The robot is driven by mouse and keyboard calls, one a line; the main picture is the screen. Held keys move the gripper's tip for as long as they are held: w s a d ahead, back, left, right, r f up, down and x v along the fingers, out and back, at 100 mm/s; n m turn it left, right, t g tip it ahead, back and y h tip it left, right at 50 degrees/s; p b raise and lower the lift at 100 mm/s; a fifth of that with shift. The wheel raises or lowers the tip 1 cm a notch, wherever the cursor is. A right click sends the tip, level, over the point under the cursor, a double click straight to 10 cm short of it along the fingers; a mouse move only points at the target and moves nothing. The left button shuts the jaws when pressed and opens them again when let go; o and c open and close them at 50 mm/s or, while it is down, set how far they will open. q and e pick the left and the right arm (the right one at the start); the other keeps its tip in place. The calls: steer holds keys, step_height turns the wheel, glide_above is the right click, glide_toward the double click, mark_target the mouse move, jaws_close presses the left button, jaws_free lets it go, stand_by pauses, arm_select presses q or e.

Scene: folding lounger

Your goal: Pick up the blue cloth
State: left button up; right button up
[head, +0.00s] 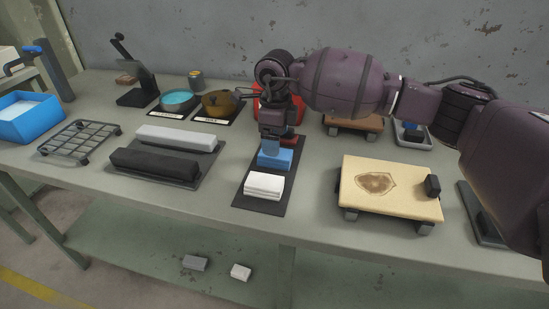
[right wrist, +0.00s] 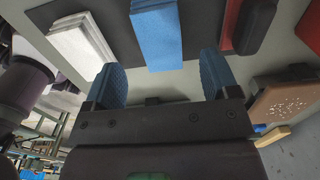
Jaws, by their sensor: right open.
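The blue cloth (head: 276,160) lies folded on a dark mat (head: 243,200), behind a folded white cloth (head: 264,186). My right gripper (head: 273,145) is over the blue cloth and points down. In the right wrist view the blue cloth (right wrist: 157,35) shows beyond and between the two blue fingertips (right wrist: 161,66). The fingers are open with nothing between them, and the cloth looks apart from them. My left gripper is not in view.
A red folded item (head: 292,139) lies behind the blue cloth. A cream board (head: 400,190) on feet stands to the right, grey and black bars (head: 155,161) to the left. A wire rack (head: 80,141) and blue bin (head: 28,120) are farther left.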

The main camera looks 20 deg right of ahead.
mark_target(283, 161)
steer(key=shift+f, duration=0.5)
step_height(283, 161, down, 4)
steer(key=shift+r+b, duration=0.2)
steer(key=shift+b, duration=0.25)
steer(key=shift+f, duration=0.45)
steer(key=shift+r, duration=0.1)
steer(key=c, duration=1)
